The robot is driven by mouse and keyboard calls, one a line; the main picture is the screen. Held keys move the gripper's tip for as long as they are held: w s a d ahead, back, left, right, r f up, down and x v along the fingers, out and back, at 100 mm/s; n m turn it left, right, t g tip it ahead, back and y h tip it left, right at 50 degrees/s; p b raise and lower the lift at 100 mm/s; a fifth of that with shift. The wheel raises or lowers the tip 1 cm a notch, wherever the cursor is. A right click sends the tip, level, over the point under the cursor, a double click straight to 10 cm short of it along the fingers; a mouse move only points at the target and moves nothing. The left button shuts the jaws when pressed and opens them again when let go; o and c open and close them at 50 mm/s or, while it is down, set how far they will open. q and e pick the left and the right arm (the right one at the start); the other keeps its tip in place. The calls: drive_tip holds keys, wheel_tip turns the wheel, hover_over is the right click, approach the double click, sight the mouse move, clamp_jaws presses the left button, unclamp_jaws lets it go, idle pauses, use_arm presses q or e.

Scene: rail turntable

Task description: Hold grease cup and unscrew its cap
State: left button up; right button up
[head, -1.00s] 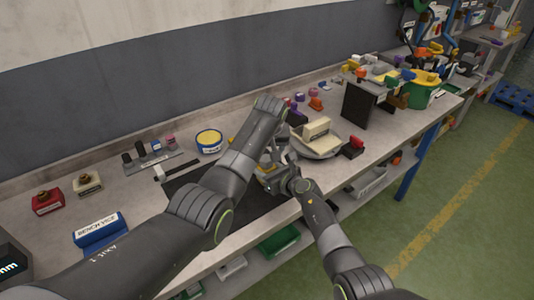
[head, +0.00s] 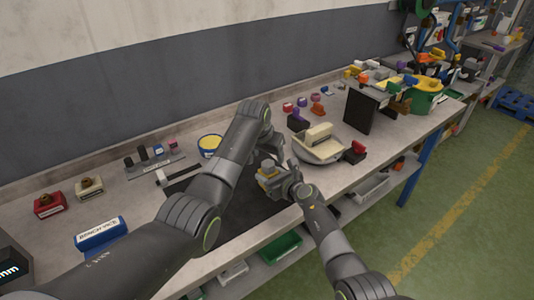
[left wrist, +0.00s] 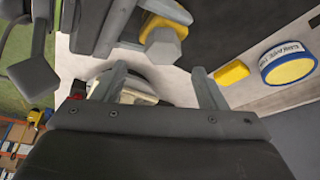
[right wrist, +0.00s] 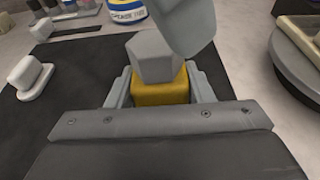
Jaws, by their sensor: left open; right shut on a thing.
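The grease cup has a yellow body (right wrist: 160,88) and a grey hexagonal cap (right wrist: 153,55). My right gripper (head: 276,180) is shut on the yellow body and holds the cup upright above the black mat. My left gripper (left wrist: 160,88) is open and empty. One of its fingers shows close beside the cap in the right wrist view. In the left wrist view the cap (left wrist: 162,48) lies beyond the fingertips, not between them. In the head view my left arm partly covers the left gripper.
A black mat (head: 245,212) lies below the grippers. A round turntable (head: 330,153) with a cream block stands to the right, and a black upright panel (head: 360,110) is behind it.

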sight(269, 165)
use_arm(q)
drive_tip(key=m, duration=0.1)
drive_tip(key=m+h, duration=0.1)
drive_tip(key=m, duration=0.1)
drive_tip(key=shift+w+a+m+g, duration=0.2)
drive_tip(key=shift+m+g, duration=0.1)
drive_tip(key=shift+g, duration=0.1)
drive_tip(key=shift+m+h, duration=0.5)
drive_tip(key=shift+m, duration=0.6)
drive_tip(key=shift+f, duration=2)
drive_tip(key=c, duration=1.2)
drive_tip(key=n+y, duration=0.1)
drive_tip(key=n, duration=0.2)
drive_tip(key=n+y, duration=0.1)
drive_tip(key=n, duration=0.2)
drive_tip(key=shift+s+d+t, duration=0.2)
drive_tip(key=shift+t, duration=0.2)
drive_tip(key=shift+c, duration=0.3)
drive_tip(key=n, duration=0.2)
drive_tip(key=n+y, duration=0.1)
drive_tip(key=n, duration=0.1)
drive_tip(key=n+y, duration=0.1)
drive_tip(key=n, duration=0.1)
drive_tip(key=shift+d, duration=0.3)
